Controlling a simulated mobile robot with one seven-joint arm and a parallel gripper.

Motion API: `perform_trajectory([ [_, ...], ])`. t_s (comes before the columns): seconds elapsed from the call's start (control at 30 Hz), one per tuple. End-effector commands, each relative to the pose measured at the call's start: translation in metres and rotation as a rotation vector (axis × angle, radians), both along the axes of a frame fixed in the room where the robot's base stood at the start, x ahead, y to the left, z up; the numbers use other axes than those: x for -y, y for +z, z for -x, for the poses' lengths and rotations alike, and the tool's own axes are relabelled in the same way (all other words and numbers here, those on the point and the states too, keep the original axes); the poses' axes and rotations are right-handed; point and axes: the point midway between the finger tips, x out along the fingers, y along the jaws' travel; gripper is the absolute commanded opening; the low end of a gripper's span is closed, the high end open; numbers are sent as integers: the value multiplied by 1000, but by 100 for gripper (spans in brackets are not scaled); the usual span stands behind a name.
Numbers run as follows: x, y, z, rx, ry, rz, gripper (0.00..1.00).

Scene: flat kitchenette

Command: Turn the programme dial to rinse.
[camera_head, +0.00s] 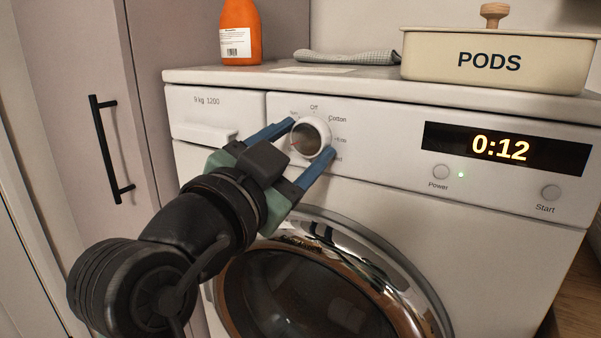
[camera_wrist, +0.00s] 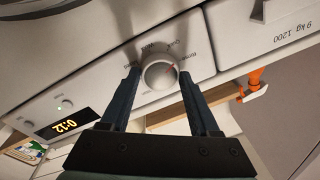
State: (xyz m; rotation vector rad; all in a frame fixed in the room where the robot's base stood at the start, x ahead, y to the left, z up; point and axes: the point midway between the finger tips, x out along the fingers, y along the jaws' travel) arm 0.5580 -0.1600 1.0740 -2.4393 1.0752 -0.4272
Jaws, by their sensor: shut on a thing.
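The programme dial (camera_head: 311,136) is a round white knob on the washing machine's front panel. My gripper (camera_head: 310,138) is shut on it, with one blue finger on each side of its rim. In the wrist view the dial (camera_wrist: 160,73) sits between the dark fingertips (camera_wrist: 160,75). A red mark on the dial points to the left in the head view. Off shows above the dial and Cotton at its upper right. The labels at the left are small and partly hidden by a finger, so I cannot read which one the mark meets.
The lit display (camera_head: 500,149) reads 0:12, above the Power button (camera_head: 441,172), a green light and the Start button (camera_head: 551,193). The round door (camera_head: 330,285) is below my gripper. A PODS box (camera_head: 490,62), folded cloth (camera_head: 346,57) and orange bottle (camera_head: 240,30) stand on top.

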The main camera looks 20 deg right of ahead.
Motion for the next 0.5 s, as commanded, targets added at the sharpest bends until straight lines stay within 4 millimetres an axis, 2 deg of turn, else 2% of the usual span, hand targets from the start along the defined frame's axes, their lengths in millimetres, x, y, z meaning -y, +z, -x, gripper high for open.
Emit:
perform_trajectory([
  [0.03,-1,-6,-1,35,2,-27,7],
  [0.5,-1,-3,-1,288,0,-226,7],
])
